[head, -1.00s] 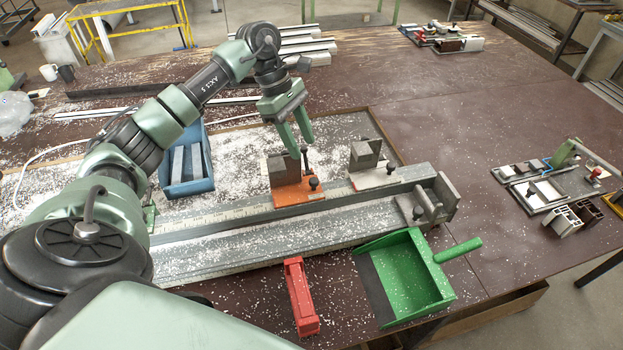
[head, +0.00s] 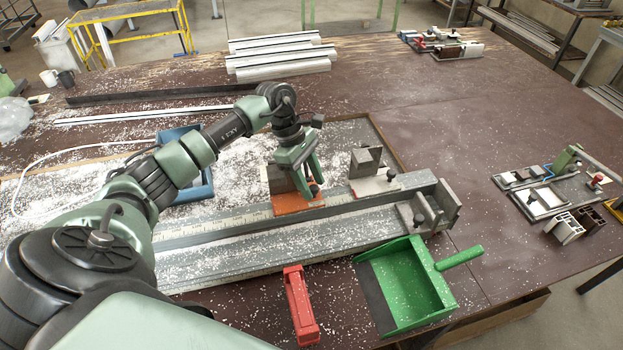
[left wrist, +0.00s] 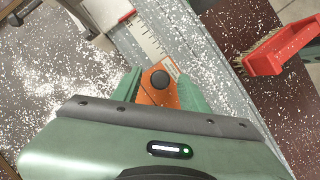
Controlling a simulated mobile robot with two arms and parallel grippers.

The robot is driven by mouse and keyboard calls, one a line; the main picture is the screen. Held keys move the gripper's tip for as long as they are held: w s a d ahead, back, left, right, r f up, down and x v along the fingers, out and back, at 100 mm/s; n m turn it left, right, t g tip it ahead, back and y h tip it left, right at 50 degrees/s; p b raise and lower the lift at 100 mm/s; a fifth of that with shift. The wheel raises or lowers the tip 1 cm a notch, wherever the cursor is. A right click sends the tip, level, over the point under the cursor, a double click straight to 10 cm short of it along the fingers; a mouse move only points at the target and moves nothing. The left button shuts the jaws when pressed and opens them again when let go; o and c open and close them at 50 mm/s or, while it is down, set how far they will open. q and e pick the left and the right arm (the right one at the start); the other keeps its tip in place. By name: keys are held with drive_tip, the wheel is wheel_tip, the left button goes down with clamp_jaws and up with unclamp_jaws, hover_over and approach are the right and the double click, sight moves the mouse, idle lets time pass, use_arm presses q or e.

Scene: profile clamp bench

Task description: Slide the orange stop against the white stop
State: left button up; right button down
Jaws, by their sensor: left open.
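The orange stop (head: 297,206) sits on the rail (head: 240,215), with a grey block on its back part. The white stop (head: 372,186) sits farther right on the same rail, with a gap between the two. My left gripper (head: 312,193) is over the orange stop, pointing down, its fingers around the stop's dark knob. In the left wrist view, the black knob (left wrist: 159,79) and part of the orange stop (left wrist: 158,97) show between the two open green fingers (left wrist: 160,92). Whether a finger touches the knob I cannot tell. My right gripper is not in view.
A grey end bracket (head: 425,208) closes the rail's right end. A green dustpan (head: 415,285) and a red brush (head: 298,300) lie in front of the rail. A blue bin (head: 205,190) stands behind it, partly hidden by my arm. White chips cover much of the bench.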

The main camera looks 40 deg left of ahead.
use_arm(q)
clamp_jaws()
idle(1.4)
